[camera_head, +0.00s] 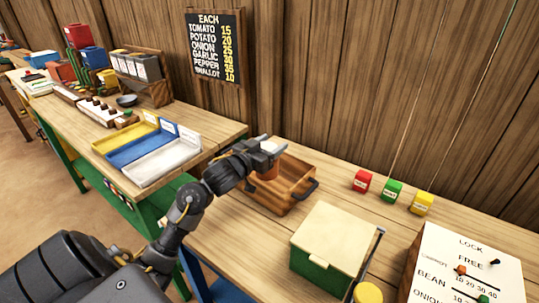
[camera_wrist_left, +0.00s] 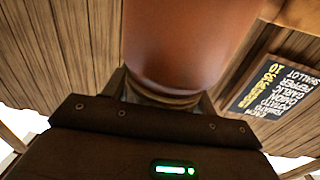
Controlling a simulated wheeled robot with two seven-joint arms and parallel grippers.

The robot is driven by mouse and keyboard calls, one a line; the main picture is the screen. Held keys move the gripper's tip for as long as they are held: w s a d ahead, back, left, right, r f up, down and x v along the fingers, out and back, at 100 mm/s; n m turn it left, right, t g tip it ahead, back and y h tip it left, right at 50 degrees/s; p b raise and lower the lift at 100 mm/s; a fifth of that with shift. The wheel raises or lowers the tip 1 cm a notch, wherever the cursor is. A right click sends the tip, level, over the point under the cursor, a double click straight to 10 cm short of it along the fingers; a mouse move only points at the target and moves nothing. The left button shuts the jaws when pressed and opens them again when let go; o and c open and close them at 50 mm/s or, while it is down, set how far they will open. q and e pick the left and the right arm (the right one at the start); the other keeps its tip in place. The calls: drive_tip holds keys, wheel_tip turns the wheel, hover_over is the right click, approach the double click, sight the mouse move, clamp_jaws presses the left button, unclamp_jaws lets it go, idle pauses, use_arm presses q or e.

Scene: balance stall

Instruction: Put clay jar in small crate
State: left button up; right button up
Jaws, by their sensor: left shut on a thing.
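The clay jar (camera_head: 268,173) is a reddish-brown round vessel, mostly hidden by my left gripper (camera_head: 269,148) in the head view. In the left wrist view the jar (camera_wrist_left: 185,45) fills the upper middle, between the fingers. My left gripper is shut on it. The small wooden crate (camera_head: 291,200), with a dark handle at its right end, stands on the table just below and around the jar in the picture. I cannot tell whether the jar touches the crate's floor. My right gripper is not in view.
A green box with a cream lid (camera_head: 335,237) stands in front of the crate. Red (camera_head: 362,181), green (camera_head: 392,191) and yellow (camera_head: 422,203) small blocks stand to the right. Yellow, blue and white trays (camera_head: 160,162) lie to the left. A price board (camera_head: 214,46) hangs behind.

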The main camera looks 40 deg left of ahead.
sight(271, 175)
use_arm(q)
drive_tip(key=f, duration=0.3)
drive_tip(key=shift+w+a+f, duration=0.2)
drive_tip(key=shift+w+f, duration=0.05)
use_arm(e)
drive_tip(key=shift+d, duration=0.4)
